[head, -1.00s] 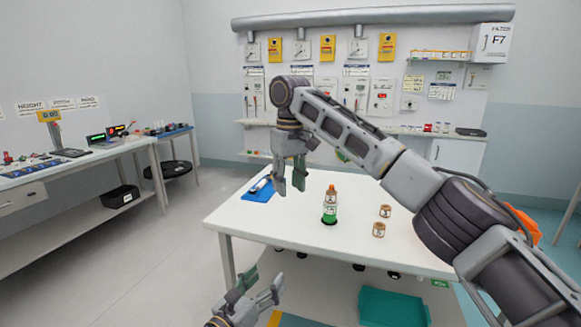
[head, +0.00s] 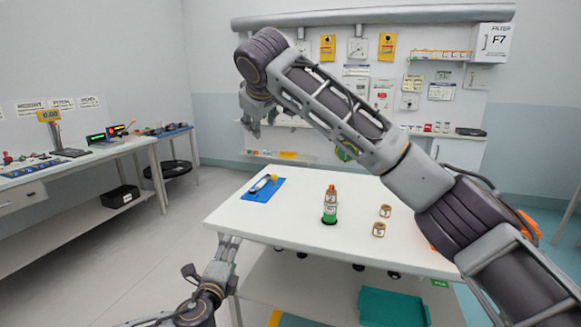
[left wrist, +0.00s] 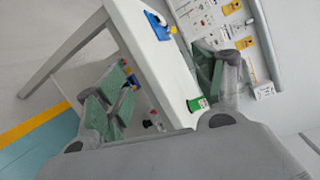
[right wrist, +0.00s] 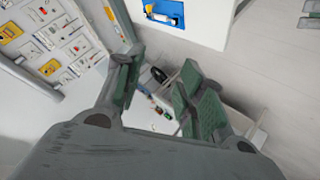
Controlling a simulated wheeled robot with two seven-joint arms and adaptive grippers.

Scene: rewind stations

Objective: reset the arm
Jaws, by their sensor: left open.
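My right arm reaches across the head view from the lower right. Its gripper (head: 254,122) hangs high, left of and above the white table (head: 290,226). In the right wrist view the right gripper (right wrist: 158,82) has its green-padded fingers wide apart, with nothing between them. My left gripper (head: 229,246) is low at the table's front left corner in the head view, partly overlapping a table leg. In the left wrist view the left gripper (left wrist: 160,78) is open and empty.
On the table are a green-labelled bottle (head: 330,207), two small labelled rolls or jars (head: 379,229) and a blue mat (head: 257,195) with a small tool. A teal bin (head: 394,307) is underneath. A bench (head: 92,160) stands left, with clear floor between.

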